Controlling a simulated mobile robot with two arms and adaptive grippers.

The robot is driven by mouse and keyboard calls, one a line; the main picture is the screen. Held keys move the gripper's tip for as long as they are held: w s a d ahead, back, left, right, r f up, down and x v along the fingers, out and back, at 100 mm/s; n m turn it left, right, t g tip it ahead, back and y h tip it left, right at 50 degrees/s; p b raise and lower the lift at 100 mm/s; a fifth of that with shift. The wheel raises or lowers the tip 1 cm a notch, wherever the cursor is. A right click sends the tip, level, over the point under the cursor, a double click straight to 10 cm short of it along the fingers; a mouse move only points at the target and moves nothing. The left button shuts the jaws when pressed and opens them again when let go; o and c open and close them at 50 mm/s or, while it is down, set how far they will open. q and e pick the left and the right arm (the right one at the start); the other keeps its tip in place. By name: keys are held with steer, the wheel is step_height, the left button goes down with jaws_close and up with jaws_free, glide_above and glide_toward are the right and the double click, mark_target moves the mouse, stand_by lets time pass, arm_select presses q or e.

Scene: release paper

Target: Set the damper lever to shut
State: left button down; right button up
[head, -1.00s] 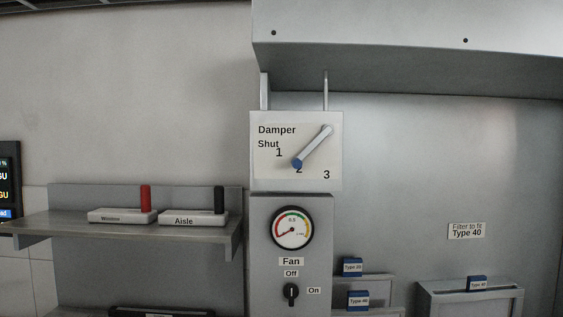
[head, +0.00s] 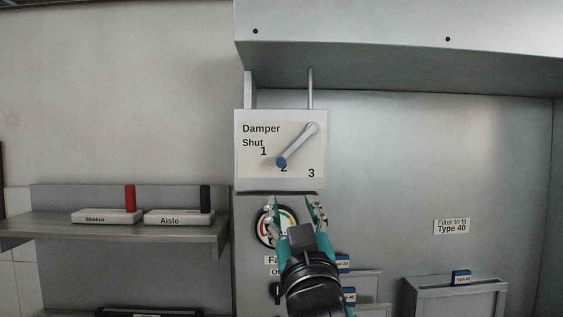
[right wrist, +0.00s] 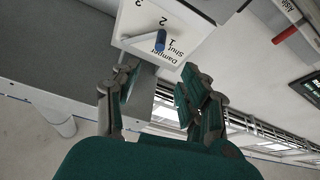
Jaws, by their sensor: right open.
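The damper lever (head: 297,145) is a grey bar with a blue knob (head: 281,163) at its lower left end. It pivots at the upper right of a white damper plate (head: 250,174) marked Shut, 1, 2 and 3. The knob sits at the 2 mark. My right gripper (head: 295,200) is open and empty, just below the plate in the head view, apart from the lever. In the right wrist view the lever (right wrist: 142,38) and its blue knob (right wrist: 160,40) show upside down beyond the open fingers. My left gripper is not in view.
Below the plate is a round gauge (head: 266,229), partly hidden by my right gripper, above the fan switch (head: 276,292). A shelf (head: 120,233) with red and black handles is at left. A hood (head: 400,50) overhangs the plate. Filters stand at lower right.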

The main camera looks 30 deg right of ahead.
mark_target(282, 167)
steer(key=p+x, duration=1)
steer(key=x, duration=0.6)
steer(key=shift+a+p, duration=0.1)
steer(key=shift+p, duration=0.25)
steer(key=shift+w+d+r+p, duration=0.25)
steer(key=shift+w+d+p, duration=0.05)
steer(key=shift+w, duration=0.15)
steer(key=shift+w+d, duration=0.1)
steer(key=shift+w, duration=0.2)
steer(key=shift+s, duration=0.1)
jaws_close()
